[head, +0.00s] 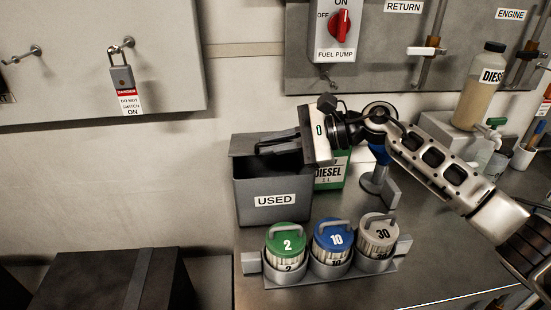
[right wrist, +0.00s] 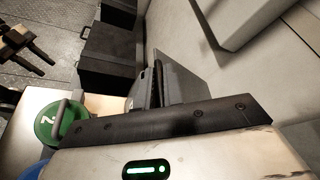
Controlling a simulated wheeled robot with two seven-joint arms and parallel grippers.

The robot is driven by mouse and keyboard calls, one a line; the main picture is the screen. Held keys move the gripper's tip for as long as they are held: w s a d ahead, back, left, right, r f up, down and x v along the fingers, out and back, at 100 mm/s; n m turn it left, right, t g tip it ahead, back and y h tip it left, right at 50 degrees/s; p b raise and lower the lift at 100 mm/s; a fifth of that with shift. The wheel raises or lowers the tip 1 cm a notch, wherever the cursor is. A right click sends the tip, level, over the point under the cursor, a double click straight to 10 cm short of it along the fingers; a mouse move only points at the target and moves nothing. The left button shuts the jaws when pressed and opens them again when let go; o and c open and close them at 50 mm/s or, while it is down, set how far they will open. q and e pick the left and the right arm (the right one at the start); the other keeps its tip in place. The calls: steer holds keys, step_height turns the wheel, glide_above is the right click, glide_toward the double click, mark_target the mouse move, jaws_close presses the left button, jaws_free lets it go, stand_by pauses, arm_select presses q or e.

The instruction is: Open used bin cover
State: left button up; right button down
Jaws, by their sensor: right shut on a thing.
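The grey bin labelled USED (head: 273,200) stands on the bench against the wall. Its grey cover (head: 243,145) looks tilted up at the back, partly hidden by my gripper; in the right wrist view the cover (right wrist: 185,78) shows as a raised plate beyond the fingers. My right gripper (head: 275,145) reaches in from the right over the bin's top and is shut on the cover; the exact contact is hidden. My left gripper (right wrist: 20,48) shows small at the left edge of the right wrist view, its dark fingers apart and empty, away from the bin.
A rack with green (head: 287,238), blue (head: 333,236) and grey (head: 378,233) numbered canisters stands in front of the bin. A green diesel can (head: 331,170) stands right behind the gripper. A diesel bottle (head: 482,88) is farther right. The bench's front right is clear.

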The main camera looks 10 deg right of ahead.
steer(key=shift+m+g, duration=0.6)
steer(key=shift+m, duration=0.2)
steer(key=w+r, duration=0.2)
steer(key=r, duration=0.1)
steer(key=shift+r, duration=0.25)
steer(key=shift+w+r+m, duration=0.5)
steer(key=shift+w+r, duration=0.25)
steer(key=shift+r, duration=0.15)
steer(key=c, duration=1.5)
jaws_free()
steer(key=shift+g, duration=0.3)
steer(key=b+v, duration=0.3)
steer(key=v, duration=1.3)
steer(key=shift+a+r, duration=0.1)
steer(key=shift+r, duration=0.1)
